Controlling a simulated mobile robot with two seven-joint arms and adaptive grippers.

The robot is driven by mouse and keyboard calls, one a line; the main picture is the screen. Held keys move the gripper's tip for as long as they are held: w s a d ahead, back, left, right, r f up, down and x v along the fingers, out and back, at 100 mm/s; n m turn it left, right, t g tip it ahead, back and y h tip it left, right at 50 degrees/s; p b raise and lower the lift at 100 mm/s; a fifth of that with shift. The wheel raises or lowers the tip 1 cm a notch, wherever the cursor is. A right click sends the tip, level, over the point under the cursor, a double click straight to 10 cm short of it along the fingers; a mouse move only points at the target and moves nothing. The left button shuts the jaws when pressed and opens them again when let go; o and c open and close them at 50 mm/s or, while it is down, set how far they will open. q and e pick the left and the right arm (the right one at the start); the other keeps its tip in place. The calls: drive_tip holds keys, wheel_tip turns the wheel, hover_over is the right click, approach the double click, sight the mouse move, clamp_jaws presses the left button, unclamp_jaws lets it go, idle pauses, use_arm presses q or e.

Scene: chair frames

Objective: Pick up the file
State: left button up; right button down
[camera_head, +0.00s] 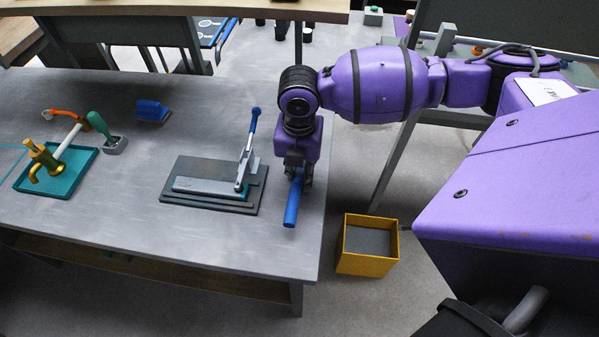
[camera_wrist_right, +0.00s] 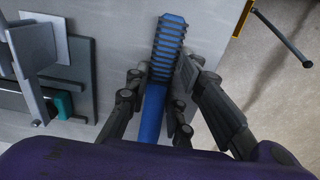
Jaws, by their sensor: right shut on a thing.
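The file (camera_head: 292,204) shows as a blue rod at the right end of the grey workbench, its other end hidden by my gripper. In the right wrist view its ridged blue part (camera_wrist_right: 169,42) points away, and a smooth blue length lies between the fingers. My right gripper (camera_head: 298,177) points down at the bench's right edge, shut on the file. Its fingers flank the blue rod in the wrist view (camera_wrist_right: 160,90). I cannot tell whether the file still touches the bench. My left gripper is not in view.
A lever press on a dark base plate (camera_head: 247,207) stands just left of my gripper. Farther left are a blue brush-like block (camera_head: 152,111), a green-handled tool (camera_head: 101,127) and a teal tray (camera_head: 77,174). A yellow bin (camera_head: 365,263) stands on the floor to the right.

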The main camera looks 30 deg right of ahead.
drive_tip(key=shift+r, duration=0.1)
drive_tip(key=shift+r, duration=0.55)
wheel_tip(320, 180, up, 2)
drive_tip(key=shift+r, duration=0.15)
drive_tip(key=s+a+r+p, duration=0.1)
drive_tip(key=s+r, duration=0.3)
drive_tip(key=s, duration=0.3)
drive_tip(key=s+a+r+p, duration=0.1)
drive_tip(key=s+a+r, duration=0.1)
drive_tip(key=s+r, duration=0.3)
drive_tip(key=shift+s+r, duration=0.25)
drive_tip(key=shift+s, duration=0.6)
